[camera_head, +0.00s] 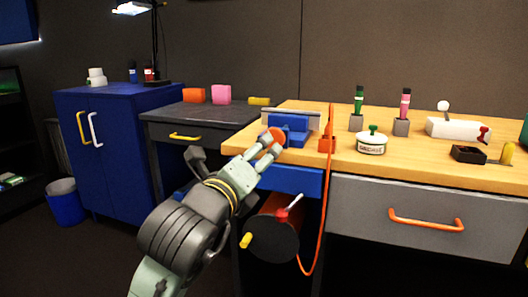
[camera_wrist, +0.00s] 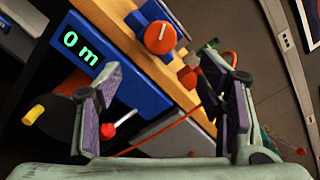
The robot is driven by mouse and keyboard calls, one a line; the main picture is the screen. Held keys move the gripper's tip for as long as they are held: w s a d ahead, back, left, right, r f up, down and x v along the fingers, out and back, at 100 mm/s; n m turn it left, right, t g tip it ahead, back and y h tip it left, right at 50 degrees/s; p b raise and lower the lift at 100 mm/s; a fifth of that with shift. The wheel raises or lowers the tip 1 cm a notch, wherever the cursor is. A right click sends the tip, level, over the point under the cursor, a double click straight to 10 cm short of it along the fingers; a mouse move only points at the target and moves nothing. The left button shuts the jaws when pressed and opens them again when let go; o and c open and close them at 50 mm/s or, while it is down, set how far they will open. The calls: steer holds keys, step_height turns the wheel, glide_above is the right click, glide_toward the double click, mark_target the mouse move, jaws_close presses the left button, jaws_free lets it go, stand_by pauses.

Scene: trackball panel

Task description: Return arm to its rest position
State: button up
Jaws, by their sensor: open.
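My arm reaches up from the bottom of the head view toward the front edge of the wooden bench (camera_head: 440,172). My gripper (camera_head: 267,147) is at its end, close to an orange dial (camera_head: 278,134) on a blue block (camera_head: 295,122). In the wrist view my gripper (camera_wrist: 165,65) is open, with its two fingers spread wide and nothing between them. There the orange dial (camera_wrist: 160,37) with a pale mark lies beyond the fingertips, apart from them. A blue panel (camera_wrist: 82,45) there reads "0 m" in green.
Below the bench edge are a dark drum (camera_head: 270,238) with a yellow knob, a red lever (camera_head: 290,208) and a hanging orange cable (camera_head: 322,215). A drawer with an orange handle (camera_head: 425,220) is at right. A blue cabinet (camera_head: 115,150) stands left.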

steer(key=shift+s+a, duration=0.2)
steer(key=shift+s, duration=0.5)
